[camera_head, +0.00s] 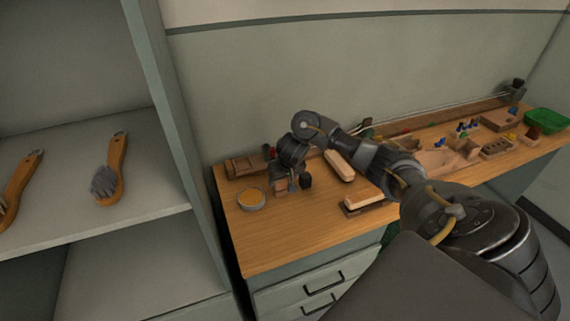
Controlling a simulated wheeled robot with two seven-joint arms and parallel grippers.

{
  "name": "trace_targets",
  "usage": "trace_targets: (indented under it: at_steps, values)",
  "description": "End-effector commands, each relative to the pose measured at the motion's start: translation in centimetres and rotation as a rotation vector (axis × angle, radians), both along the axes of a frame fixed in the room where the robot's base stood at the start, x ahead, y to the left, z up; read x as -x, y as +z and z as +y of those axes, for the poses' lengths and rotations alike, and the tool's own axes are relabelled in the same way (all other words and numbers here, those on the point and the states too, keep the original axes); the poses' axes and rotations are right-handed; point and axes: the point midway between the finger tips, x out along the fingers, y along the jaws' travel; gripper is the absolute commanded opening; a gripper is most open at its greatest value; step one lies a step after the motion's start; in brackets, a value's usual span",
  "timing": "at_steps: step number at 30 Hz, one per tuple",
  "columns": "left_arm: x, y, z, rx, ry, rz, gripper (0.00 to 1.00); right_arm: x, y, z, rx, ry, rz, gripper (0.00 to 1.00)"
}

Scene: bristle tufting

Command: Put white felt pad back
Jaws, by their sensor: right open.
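My right arm reaches in from the lower right across the wooden bench. My right gripper (291,184) points down just above the bench's left part, right of a round tin (251,199). It is open; small brown and dark shapes show at its fingers, and I cannot tell whether anything lies between them. I cannot make out a white felt pad for certain. One cream-topped block (340,165) lies behind my forearm's left side, and another pale block (366,197) lies on a darker base at the front edge. My left gripper is not in view.
A shelf unit (170,90) stands at the left, with two wooden-handled brushes (109,172) on it. Wooden holders and small coloured parts crowd the bench's right side, with a green bin (545,122) at the far end. The bench's front left (275,240) is clear.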

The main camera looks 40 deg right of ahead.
Motion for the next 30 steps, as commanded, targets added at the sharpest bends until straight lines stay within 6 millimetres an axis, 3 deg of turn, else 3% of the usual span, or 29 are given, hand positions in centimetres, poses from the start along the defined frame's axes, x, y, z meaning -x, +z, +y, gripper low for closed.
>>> trace_targets:
  at_steps: [1,9,30]
  values:
    - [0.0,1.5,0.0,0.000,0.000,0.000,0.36,0.3,1.8,0.1,0.003,0.003,-0.002,0.67]
    - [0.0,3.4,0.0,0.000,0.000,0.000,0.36,1.6,4.2,0.6,0.002,0.001,0.001,0.67]
    - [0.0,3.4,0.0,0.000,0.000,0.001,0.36,1.8,4.1,1.0,-0.001,0.011,0.000,0.67]
